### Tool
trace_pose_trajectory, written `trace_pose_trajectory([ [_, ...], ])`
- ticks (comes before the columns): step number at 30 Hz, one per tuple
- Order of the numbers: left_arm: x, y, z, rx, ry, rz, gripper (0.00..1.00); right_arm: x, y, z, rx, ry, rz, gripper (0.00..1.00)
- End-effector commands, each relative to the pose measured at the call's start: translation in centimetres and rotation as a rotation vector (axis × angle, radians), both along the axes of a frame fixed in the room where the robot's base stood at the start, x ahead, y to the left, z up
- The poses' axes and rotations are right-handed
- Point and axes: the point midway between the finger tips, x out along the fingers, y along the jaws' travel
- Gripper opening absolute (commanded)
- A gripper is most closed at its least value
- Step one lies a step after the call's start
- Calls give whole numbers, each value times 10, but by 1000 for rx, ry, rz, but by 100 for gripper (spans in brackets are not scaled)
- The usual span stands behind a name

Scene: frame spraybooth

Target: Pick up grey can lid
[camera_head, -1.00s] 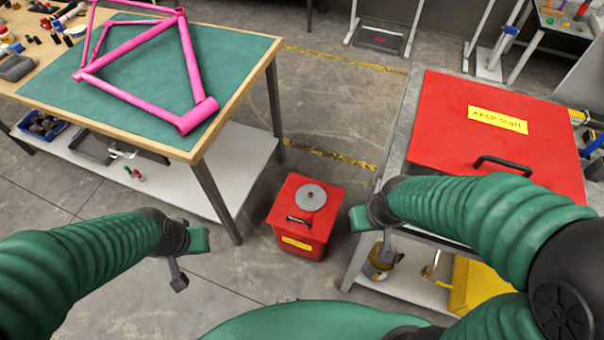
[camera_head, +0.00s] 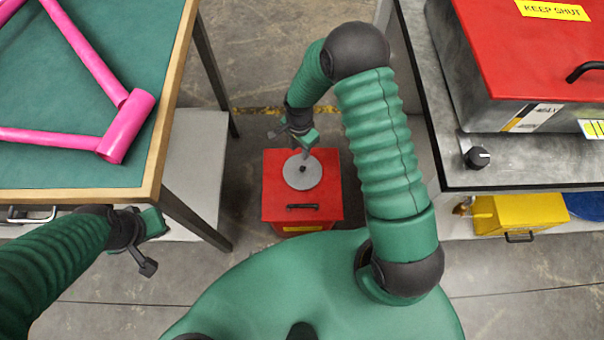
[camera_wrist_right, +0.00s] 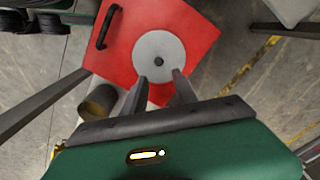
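The grey can lid (camera_head: 302,171) is a flat round disc with a small dark centre knob. It lies on top of a red bin (camera_head: 322,205). In the right wrist view the lid (camera_wrist_right: 160,56) is just beyond the fingertips. My right gripper (camera_head: 303,151) is above the lid's far edge in the head view. It is open and empty, with its fingers (camera_wrist_right: 160,82) apart at the near side of the lid; I cannot tell if they touch it. My left gripper (camera_head: 152,244) is open and empty, beside the left table.
A bench with a green mat (camera_head: 90,165) and a pink frame (camera_head: 128,125) stands left. A metal bench with a red-lidded box (camera_head: 535,45) stands right, with a yellow container (camera_head: 520,213) below. The bin has a black handle (camera_head: 302,207). Concrete floor lies between.

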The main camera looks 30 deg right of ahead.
Motion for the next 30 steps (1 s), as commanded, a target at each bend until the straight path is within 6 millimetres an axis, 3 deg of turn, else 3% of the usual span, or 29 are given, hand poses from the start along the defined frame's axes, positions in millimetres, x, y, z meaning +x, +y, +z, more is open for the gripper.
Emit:
trace_pose_trajectory([
  [1, 0, 0, -8, 0, 0, 1, 0, -1, 0, -19, 2, 4, 0, 34],
  [6, 0, 0, -21, 0, 0, 1, 0, -2, -2, -64, 4, 4, 0, 34],
  [14, 0, 0, -31, 0, 0, 0, 0, -1, -3, -97, 3, 2, 0, 34],
  [18, 0, 0, -45, 0, 0, 1, 0, -2, -7, -125, 3, 2, 0, 34],
  [22, 0, 0, -50, 0, 0, 1, 0, -2, -7, -140, 3, 1, 1, 34],
  [29, 0, 0, -48, 0, 0, 1, 0, -2, -7, -141, 2, 0, 0, 34],
  [30, 0, 0, -48, 0, 0, 1, 0, -2, -7, -141, 2, 0, 0, 31],
])
